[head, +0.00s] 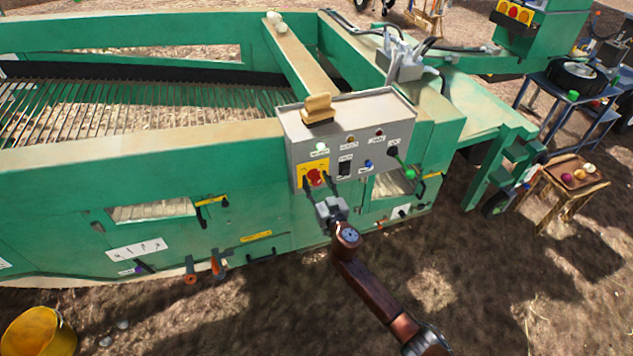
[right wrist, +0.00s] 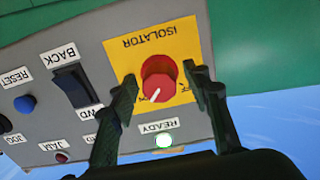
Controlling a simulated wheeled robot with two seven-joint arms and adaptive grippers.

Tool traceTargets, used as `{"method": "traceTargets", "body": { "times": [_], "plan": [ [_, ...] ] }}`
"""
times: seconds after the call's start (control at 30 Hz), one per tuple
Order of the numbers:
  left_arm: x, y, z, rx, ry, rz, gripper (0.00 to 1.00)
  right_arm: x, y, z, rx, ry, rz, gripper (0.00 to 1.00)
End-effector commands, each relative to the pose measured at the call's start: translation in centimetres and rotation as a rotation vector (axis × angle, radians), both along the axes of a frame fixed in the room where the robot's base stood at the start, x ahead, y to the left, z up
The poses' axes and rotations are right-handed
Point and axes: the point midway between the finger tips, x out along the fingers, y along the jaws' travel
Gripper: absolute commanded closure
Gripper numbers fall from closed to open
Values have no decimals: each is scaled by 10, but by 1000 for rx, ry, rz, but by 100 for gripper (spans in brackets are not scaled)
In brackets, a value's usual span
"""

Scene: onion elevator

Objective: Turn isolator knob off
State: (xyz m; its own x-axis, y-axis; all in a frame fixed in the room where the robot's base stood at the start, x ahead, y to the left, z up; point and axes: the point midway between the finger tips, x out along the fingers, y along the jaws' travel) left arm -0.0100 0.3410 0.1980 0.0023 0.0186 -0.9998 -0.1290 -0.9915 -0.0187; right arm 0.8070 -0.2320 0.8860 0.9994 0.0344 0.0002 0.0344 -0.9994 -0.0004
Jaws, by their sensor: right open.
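The red isolator knob (head: 314,177) sits on a yellow plate (head: 303,168) at the lower left of the grey control box (head: 350,120). In the right wrist view the knob (right wrist: 158,84) shows upside down, with a white pointer line on its face. My right gripper (head: 317,187) is open in front of the plate. In the right wrist view its two dark fingers (right wrist: 162,90) stand on either side of the knob, apart from each other. I cannot tell whether they touch it. My left gripper does not show.
The box also carries a black BACK/FWD rocker switch (right wrist: 73,84), a blue reset button (right wrist: 25,104) and a lit READY lamp (right wrist: 164,140). A wooden brush (head: 318,109) lies on top of the box. A yellow bucket (head: 38,332) stands on the ground at the lower left.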

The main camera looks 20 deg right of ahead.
Motion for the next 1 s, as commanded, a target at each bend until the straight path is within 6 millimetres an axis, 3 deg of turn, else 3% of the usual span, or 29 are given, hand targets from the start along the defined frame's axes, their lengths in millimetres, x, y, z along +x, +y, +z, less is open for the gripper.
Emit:
{"method": "traceTargets", "body": {
  "times": [0.17, 0.77, 1.0],
  "plan": [
    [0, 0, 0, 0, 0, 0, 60, 0, 0, 0, 0, 0, 0, 56],
    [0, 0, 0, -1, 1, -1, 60, -1, 0, 0, 0, 1, 0, 97],
    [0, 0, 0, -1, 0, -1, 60, -1, 0, 0, -18, 0, 1, 98]
  ]
}}
